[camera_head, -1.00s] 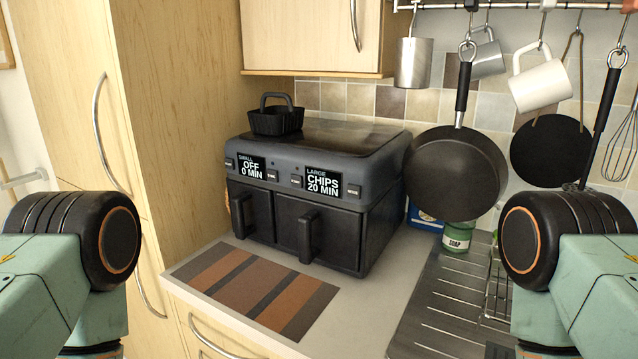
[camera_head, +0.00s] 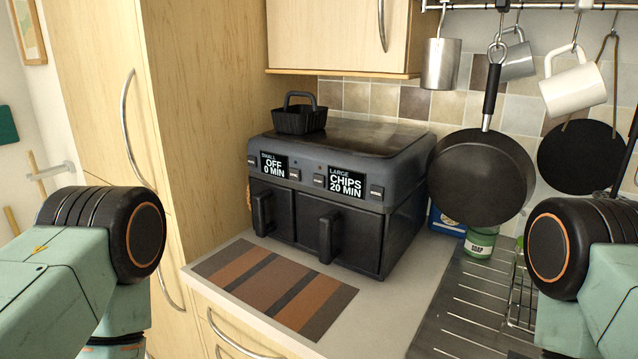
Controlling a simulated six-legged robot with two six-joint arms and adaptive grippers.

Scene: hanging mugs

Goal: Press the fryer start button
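A dark grey two-drawer fryer (camera_head: 345,170) stands on the counter near the middle of the view. Its left display (camera_head: 274,166) reads "SMALL OFF 0 MIN". Its right display (camera_head: 346,183) reads "LARGE CHIPS 20 MIN". Small buttons sit beside the displays, such as one right of the large display (camera_head: 377,192); their labels are too small to read. Both drawers are shut. My two arms show at the lower left and lower right, apart from the fryer. Neither gripper is in view.
A black basket (camera_head: 299,115) sits on the fryer's top. A striped mat (camera_head: 275,287) lies in front. A frying pan (camera_head: 481,178) and mugs (camera_head: 572,88) hang at right above the drainer (camera_head: 470,308) and green soap container (camera_head: 480,243). A tall cabinet stands left.

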